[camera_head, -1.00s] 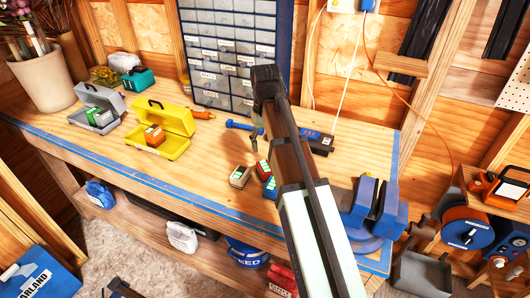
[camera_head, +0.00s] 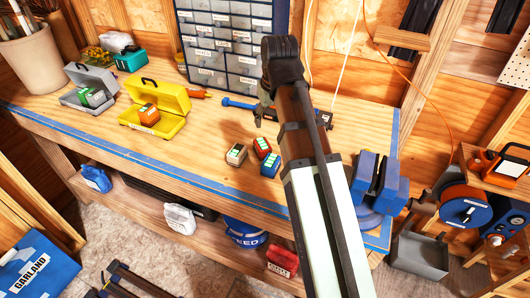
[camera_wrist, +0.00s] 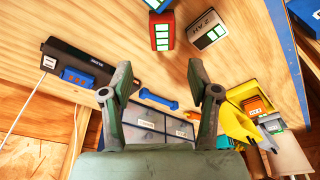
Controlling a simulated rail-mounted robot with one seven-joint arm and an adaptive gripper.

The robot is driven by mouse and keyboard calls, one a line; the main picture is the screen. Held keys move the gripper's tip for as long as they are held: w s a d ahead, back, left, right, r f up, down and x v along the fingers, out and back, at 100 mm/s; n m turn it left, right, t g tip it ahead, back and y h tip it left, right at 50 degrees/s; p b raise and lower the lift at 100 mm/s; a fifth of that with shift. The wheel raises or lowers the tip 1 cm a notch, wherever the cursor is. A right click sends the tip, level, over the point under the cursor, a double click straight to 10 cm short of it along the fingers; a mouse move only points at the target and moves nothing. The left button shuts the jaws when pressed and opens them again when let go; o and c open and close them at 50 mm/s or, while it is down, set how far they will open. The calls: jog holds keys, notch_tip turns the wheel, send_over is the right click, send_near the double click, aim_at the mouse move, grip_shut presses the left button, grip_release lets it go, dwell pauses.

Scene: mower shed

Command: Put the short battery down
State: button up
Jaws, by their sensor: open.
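Three batteries stand close together on the bench: a beige one (camera_head: 236,154), a red one (camera_head: 262,148) and a blue one (camera_head: 270,165). I cannot tell which is the short battery. In the wrist view the red battery (camera_wrist: 162,32) and the beige battery (camera_wrist: 207,30) stand near the top, with the blue one (camera_wrist: 156,4) cut off by the edge. My gripper (camera_wrist: 158,72) is open, with nothing between its fingers and apart from the batteries. In the head view my arm hides most of it.
A drawer cabinet (camera_head: 228,40) stands behind. A black charger-like unit (camera_head: 323,118) and blue vise (camera_head: 378,180) lie right.

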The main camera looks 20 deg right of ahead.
jog(key=s+t, duration=0.2)
jog(key=s, duration=0.1)
jog(key=p, duration=0.3)
send_near(262, 144)
jog(key=x, duration=0.5)
jog(key=shift+d+f, duration=0.2)
jog(key=shift+p+x, duration=0.85)
jog(key=shift+x, duration=1.8)
jog(key=shift+a, duration=0.15)
jog(key=shift+c, duration=0.3)
grip_shut()
jog(key=shift+r, duration=0.15)
